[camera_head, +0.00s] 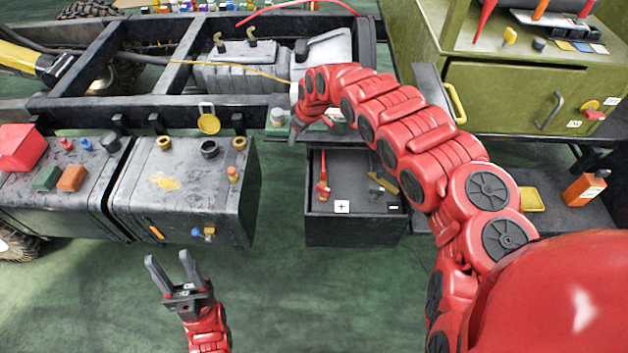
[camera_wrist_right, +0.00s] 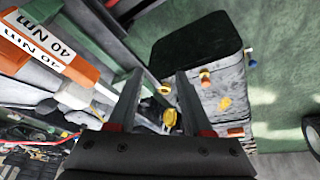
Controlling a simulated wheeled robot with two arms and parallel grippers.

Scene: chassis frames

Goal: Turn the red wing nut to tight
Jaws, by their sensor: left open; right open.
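I cannot tell for sure which red part is the wing nut. A small red part (camera_head: 595,114) sits beside a yellow knob on the green cabinet's front, between small white labels. Another red piece (camera_head: 322,190) stands in the dark battery box near a plus label. My left gripper (camera_head: 168,260) is open and empty, above the floor in front of the tanks. My right arm reaches over to the chassis frame. Its gripper is hard to make out there, but the right wrist view shows its fingers (camera_wrist_right: 158,76) apart and empty, with a yellow fitting (camera_wrist_right: 170,117) behind them.
Two dark tanks (camera_head: 190,185) with caps and knobs stand at the left. The battery box (camera_head: 345,229) stands mid-view, and the green cabinet (camera_head: 500,100) at the right. An orange part marked 40 Nm (camera_wrist_right: 30,45) shows in the wrist view. The green floor (camera_head: 300,300) in front is clear.

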